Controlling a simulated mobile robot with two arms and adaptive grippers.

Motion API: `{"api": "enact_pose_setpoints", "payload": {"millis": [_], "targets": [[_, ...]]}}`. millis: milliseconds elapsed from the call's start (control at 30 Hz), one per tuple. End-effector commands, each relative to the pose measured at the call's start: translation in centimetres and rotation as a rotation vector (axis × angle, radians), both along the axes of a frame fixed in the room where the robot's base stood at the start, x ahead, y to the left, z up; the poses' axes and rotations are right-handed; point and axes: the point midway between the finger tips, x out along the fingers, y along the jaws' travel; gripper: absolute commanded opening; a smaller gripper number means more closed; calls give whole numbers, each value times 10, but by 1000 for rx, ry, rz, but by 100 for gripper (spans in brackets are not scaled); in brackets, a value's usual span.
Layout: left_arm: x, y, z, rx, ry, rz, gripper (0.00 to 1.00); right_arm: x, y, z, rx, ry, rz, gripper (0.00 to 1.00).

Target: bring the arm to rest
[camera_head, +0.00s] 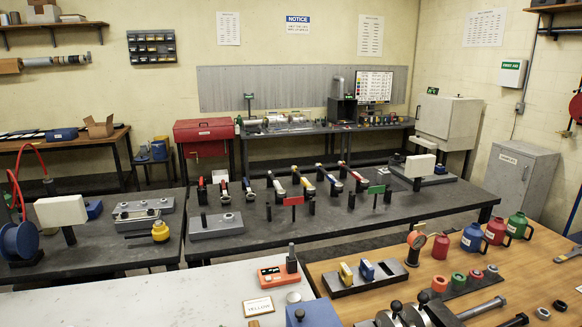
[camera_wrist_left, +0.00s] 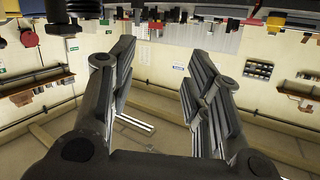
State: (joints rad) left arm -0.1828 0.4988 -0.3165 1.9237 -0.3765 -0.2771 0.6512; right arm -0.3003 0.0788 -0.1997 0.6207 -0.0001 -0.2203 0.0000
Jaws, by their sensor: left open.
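My left gripper (camera_wrist_left: 160,85) shows in the left wrist view with its two dark fingers spread wide apart. Nothing is between the fingers. The room appears upside down in that view, with the benches along the top edge and the ceiling below. Neither arm and neither gripper shows in the head view. My right gripper is in no view.
A dark bench (camera_head: 340,231) carries several torque wrenches on stands. A wooden bench (camera_head: 540,262) at right holds coloured cans, sockets and bolts. A pale bench (camera_head: 150,300) at front left is mostly bare. A grey cabinet (camera_head: 515,180) stands at the right wall.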

Motion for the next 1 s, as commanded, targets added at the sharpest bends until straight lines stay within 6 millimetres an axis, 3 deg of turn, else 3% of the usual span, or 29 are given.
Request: {"api": "enact_pose_setpoints", "payload": {"millis": [167, 400, 700, 867, 1000], "targets": [[-42, 13, -24, 25, 221, 176, 45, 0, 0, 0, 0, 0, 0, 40], [-130, 19, -56, 77, 597, 275, 45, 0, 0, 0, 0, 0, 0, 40], [-219, 9, -66, 115, 918, 233, 45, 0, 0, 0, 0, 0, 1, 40], [-260, 3, -64, 126, 1051, 188, 45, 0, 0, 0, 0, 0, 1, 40], [-255, 2, -100, 135, 1075, 181, 45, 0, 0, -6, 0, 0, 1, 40]]}}
